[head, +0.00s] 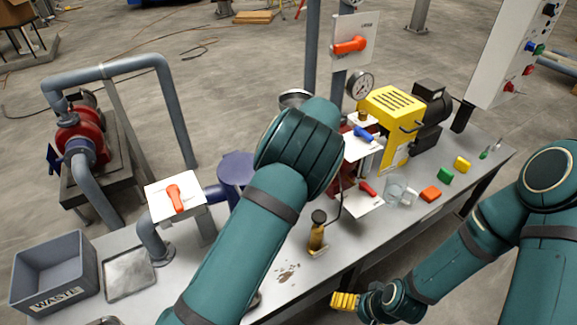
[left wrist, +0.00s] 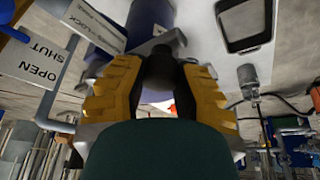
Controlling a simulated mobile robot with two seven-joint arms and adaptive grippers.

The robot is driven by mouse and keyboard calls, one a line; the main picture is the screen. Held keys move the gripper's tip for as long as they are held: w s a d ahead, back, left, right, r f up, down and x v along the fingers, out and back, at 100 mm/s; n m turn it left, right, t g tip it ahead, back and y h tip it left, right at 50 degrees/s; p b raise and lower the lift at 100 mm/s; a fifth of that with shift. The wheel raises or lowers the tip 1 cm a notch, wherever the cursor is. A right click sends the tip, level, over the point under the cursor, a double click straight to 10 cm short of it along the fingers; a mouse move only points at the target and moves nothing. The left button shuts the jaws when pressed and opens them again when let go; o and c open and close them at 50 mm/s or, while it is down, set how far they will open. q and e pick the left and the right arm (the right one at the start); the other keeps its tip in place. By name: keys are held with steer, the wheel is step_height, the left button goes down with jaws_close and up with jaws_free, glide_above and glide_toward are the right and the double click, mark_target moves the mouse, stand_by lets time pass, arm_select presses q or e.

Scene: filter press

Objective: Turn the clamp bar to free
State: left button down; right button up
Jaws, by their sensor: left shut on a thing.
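My left gripper (left wrist: 160,82) is shut on a dark, rounded part between its yellow fingers, which I take to be the grip of the clamp bar (left wrist: 163,68). Most of the bar is hidden by the fingers, so I cannot tell its angle. A white label with "LOCK" (left wrist: 95,25) and one with "OPEN" and "SHUT" (left wrist: 35,62) show at the upper left of the left wrist view. In the head view my left arm covers this gripper and the bar. My right gripper (head: 345,300) is low in the head view, off the bench's front edge; its opening is unclear.
The bench (head: 225,275) holds a grey waste bin (head: 55,270), a metal tray (head: 128,272), a brass bottle (head: 318,235), a yellow machine (head: 392,115) and a glass beaker (head: 394,192). Orange-handled valves stand left (head: 175,200) and at the back (head: 350,45).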

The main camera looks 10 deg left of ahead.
arm_select(q)
steer(key=shift+a, duration=0.15)
steer(key=c, duration=0.6)
jaws_free()
steer(key=shift+w, duration=0.1)
steer(key=v, duration=1.2)
steer(key=shift+f, duration=0.1)
